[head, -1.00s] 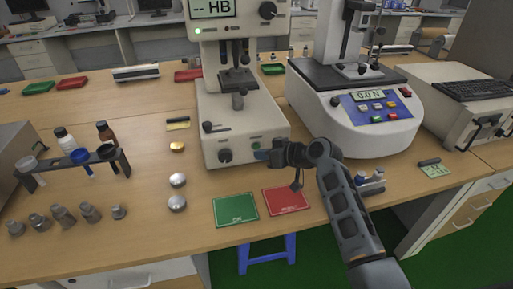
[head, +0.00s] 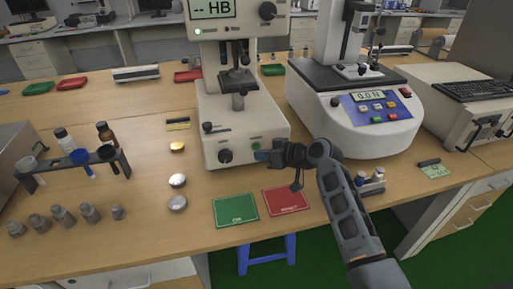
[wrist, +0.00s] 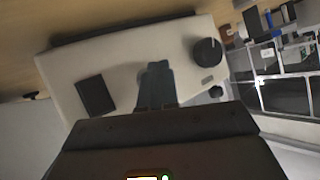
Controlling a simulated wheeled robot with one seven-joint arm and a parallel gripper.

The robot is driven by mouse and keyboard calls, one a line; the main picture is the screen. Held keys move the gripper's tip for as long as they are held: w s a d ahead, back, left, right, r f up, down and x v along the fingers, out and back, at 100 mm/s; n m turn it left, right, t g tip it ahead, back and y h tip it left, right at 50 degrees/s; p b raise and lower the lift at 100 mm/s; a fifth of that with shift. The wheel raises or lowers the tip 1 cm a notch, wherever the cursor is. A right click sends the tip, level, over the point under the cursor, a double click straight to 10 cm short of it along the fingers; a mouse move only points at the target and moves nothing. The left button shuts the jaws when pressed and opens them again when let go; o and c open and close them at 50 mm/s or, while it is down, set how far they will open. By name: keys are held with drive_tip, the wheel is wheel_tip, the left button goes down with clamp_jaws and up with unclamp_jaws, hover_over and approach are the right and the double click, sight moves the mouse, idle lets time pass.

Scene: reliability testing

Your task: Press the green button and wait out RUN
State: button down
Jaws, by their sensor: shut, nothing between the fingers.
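The hardness tester (head: 240,115) is a cream machine; its screen (head: 213,8) reads "-- HB" and a small green lamp is lit below it. The green button (head: 256,146) is on the front of its base, right of a black knob (head: 225,156). My gripper (head: 262,156) is shut and empty, its tips at the base front just below or against the button; contact cannot be told. In the wrist view my shut fingers (wrist: 157,85) point at the cream panel, with the knob (wrist: 207,52) to their right. The green button does not show there.
A force tester (head: 350,115) reading "0.0 N" stands to the right. A green mat (head: 236,210) and a red mat (head: 286,201) lie in front. Metal discs (head: 177,181), several weights (head: 63,215) and a bottle rack (head: 75,163) are at left.

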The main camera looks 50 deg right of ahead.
drive_tip(key=shift+w, duration=0.1)
idle(0.7)
drive_tip(key=shift+w+d, duration=0.25)
drive_tip(key=shift+w+d+b, duration=0.2)
drive_tip(key=shift+w+b, duration=0.1)
drive_tip(key=shift+b, duration=0.1)
idle(0.9)
drive_tip(key=shift+s+a, duration=0.45)
drive_tip(key=shift+s, duration=0.2)
drive_tip(key=shift+s+p, duration=0.1)
drive_tip(key=shift+p, duration=0.2)
drive_tip(key=shift+s+a+p, duration=0.3)
drive_tip(key=shift+s+a, duration=0.4)
drive_tip(key=shift+s, duration=0.3)
drive_tip(key=shift+s+a+p, duration=0.3)
drive_tip(key=shift+s+a, duration=0.4)
drive_tip(key=shift+s, duration=0.25)
